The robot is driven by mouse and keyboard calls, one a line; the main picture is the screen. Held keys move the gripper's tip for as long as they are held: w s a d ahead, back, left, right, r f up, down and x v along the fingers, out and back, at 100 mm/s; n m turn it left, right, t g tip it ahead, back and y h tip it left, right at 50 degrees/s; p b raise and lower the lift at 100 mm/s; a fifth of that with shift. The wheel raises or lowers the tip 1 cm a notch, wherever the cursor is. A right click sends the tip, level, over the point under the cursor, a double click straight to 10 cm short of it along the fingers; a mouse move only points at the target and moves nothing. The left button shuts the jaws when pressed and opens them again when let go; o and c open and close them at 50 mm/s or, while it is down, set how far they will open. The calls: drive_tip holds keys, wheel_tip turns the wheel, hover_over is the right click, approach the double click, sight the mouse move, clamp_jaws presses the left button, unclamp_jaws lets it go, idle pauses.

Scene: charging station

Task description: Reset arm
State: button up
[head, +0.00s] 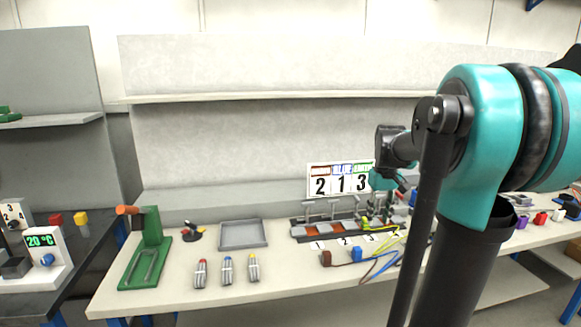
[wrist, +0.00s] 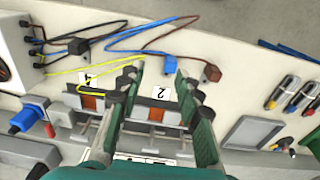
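My gripper (wrist: 150,75) is seen from above the charging station in the wrist view. Its two green and black fingers are spread apart, and nothing shows clasped between them. In the head view my gripper is small and partly hidden behind my teal and black arm (head: 482,140). The arm reaches in from the right, over the bench. The charging station (head: 298,232) is a dark base with grey clamps and numbered white labels. Label 2 (wrist: 160,93) shows between the fingers.
A sign reading 2 1 3 (head: 341,180) stands behind the station. A brown plug (head: 326,258) and a blue plug (head: 356,254) lie in front, with loose cables. A grey tray (head: 243,235), several marked cylinders (head: 227,270) and a green stand (head: 150,250) occupy the left bench.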

drive_tip(key=s+a+f+m+t, duration=0.1)
drive_tip(key=s+a+f, duration=0.3)
drive_tip(key=s+f, duration=0.5)
drive_tip(key=s+a+f+m+t, duration=0.1)
drive_tip(key=s+a+f, duration=0.3)
drive_tip(key=s+f, duration=0.5)
drive_tip(key=shift+t, duration=0.8)
